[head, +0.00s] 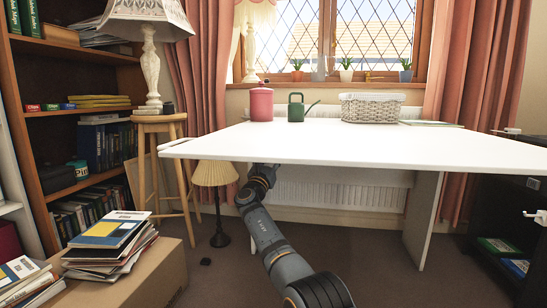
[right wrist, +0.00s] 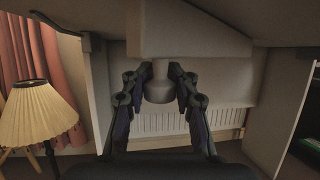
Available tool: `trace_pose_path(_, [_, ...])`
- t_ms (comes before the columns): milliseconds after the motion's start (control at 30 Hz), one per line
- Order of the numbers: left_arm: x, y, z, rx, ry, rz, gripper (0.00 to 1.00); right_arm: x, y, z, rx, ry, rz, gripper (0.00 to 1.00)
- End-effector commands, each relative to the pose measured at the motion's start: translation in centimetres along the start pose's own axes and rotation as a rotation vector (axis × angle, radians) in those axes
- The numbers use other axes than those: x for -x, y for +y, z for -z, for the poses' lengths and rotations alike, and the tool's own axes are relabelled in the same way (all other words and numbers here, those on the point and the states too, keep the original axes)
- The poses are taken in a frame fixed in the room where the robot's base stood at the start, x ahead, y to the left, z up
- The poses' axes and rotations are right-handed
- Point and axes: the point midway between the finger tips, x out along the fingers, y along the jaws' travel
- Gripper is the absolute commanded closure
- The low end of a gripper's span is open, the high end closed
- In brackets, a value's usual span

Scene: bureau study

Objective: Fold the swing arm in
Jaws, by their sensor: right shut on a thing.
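A white table (head: 330,143) has its top raised and level. Under it, in the right wrist view, a pale bar (right wrist: 190,38) runs below the tabletop, apparently the swing arm, with a grey rounded knob (right wrist: 161,92) hanging from it. My right gripper (right wrist: 165,80) is shut on this knob, one finger on each side. In the head view my right arm reaches under the table's front edge; the gripper (head: 262,176) is partly hidden there. A pale upright panel (head: 422,215) stands under the right part of the table. My left gripper is not in view.
A pink canister (head: 261,104), green watering can (head: 298,108) and white basket (head: 372,108) stand on the tabletop. A lamp (head: 216,178) with a cream shade stands left of my arm. A radiator (right wrist: 235,117) is behind. A box (head: 150,268) with books sits at the lower left.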

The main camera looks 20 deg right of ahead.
Motion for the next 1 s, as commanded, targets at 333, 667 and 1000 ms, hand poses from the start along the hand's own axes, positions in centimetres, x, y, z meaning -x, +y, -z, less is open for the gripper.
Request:
trace_pose_path(333, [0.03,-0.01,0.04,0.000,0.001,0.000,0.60,0.41,0.53,0.43,0.002,0.007,-0.010,1.00])
trace_pose_path(667, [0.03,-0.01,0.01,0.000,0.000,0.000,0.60,0.26,0.35,0.26,0.001,0.004,-0.006,0.49])
trace_pose_path(1000, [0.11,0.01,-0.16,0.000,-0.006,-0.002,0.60,0.60,0.28,0.15,-0.001,0.001,-0.003,0.49])
